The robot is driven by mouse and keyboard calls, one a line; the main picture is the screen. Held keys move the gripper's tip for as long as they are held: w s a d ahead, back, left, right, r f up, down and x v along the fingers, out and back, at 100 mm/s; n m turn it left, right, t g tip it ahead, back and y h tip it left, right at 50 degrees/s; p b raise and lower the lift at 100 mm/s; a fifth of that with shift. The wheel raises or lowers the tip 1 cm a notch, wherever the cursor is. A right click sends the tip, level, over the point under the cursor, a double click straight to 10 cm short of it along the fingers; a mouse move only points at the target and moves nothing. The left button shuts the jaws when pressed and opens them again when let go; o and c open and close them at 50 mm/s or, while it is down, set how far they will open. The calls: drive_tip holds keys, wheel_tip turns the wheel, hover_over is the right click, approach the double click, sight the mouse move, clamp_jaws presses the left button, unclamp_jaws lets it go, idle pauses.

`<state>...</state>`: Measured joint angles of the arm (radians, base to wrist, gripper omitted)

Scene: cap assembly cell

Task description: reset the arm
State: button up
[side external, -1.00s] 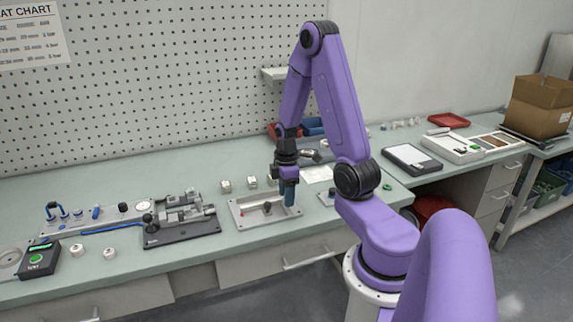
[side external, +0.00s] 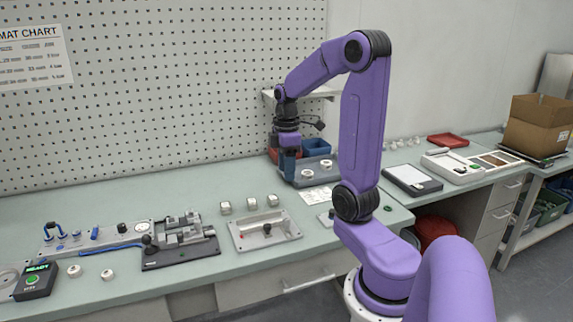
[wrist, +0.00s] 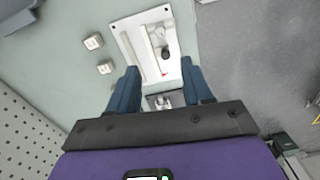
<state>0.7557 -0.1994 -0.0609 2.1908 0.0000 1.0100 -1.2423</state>
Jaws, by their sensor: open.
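My purple arm is raised, and my gripper (side external: 288,168) hangs pointing down above the bench, in front of the grey tray at the back. In the wrist view, my gripper's two blue fingers (wrist: 163,92) are spread apart with nothing between them. Below and ahead of them lies a white plate fixture (wrist: 125,38) with a dark knob (wrist: 165,52). The same fixture (side external: 245,240) sits on the bench in the side view, below and left of my gripper, not touching it.
Several small white blocks (side external: 250,204) stand behind the fixture. A dark clamp fixture (side external: 180,255) and a ready box (side external: 36,281) are at left. A grey tray (side external: 325,165) and blue bin (side external: 316,147) are behind my gripper. The pegboard (side external: 180,90) rises behind the bench.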

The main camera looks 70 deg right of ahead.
drive_tip(key=shift+r, duration=0.35)
drive_tip(key=a+f+n, duration=0.1)
drive_tip(key=a+n, duration=0.1)
drive_tip(key=a, duration=1.5)
drive_tip(key=s+a+f+n, duration=0.2)
drive_tip(key=s+a, duration=0.8)
drive_tip(key=s, duration=0.4)
drive_tip(key=shift+s+a+n, duration=0.35)
drive_tip(key=shift+s+n, duration=0.05)
